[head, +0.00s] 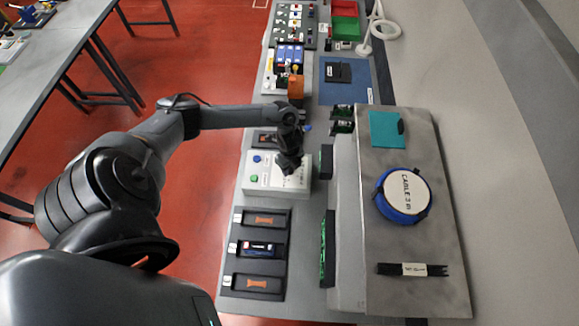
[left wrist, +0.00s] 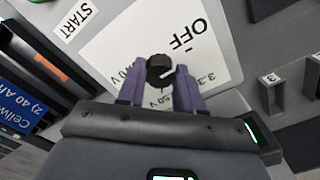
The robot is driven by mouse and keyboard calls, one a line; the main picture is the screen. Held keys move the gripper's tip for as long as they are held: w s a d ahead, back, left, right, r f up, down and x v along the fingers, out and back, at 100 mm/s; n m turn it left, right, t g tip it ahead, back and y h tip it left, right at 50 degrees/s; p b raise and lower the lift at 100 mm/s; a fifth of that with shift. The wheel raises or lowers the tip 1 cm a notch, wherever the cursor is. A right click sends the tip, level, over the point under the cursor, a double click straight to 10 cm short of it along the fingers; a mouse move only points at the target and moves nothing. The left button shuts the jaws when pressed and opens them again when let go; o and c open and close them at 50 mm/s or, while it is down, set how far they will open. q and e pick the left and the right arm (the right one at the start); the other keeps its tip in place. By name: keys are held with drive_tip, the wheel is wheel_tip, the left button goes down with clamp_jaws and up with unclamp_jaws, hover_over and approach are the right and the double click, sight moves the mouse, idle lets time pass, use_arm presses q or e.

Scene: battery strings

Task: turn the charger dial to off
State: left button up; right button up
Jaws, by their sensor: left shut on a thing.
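The charger (head: 262,181) is a white box on the bench in the head view, with a blue and a green button at its left. Its dial (left wrist: 159,66) is a small black knob on a white label plate (left wrist: 125,45) in the left wrist view. OFF is printed above and right of the dial, with voltage marks below it. My left gripper (head: 289,163) reaches down over the charger and hides the dial in the head view. In the left wrist view its two purple fingers (left wrist: 160,80) are shut on the dial. The exact pointer direction is unclear. My right gripper is not in view.
Black trays (head: 257,249) lie below the charger in the head view, one holding a battery. A raised grey surface (head: 390,165) on the right carries a blue-rimmed CABLE BIN (head: 404,195). Green circuit boards (head: 327,250) stand between. An orange block (head: 296,87) stands farther up the bench.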

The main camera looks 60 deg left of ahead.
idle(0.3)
use_arm(q)
drive_tip(key=o, duration=1)
drive_tip(key=shift+o, duration=0.2)
wheel_tip(320, 180, up, 11)
drive_tip(key=b, duration=0.1)
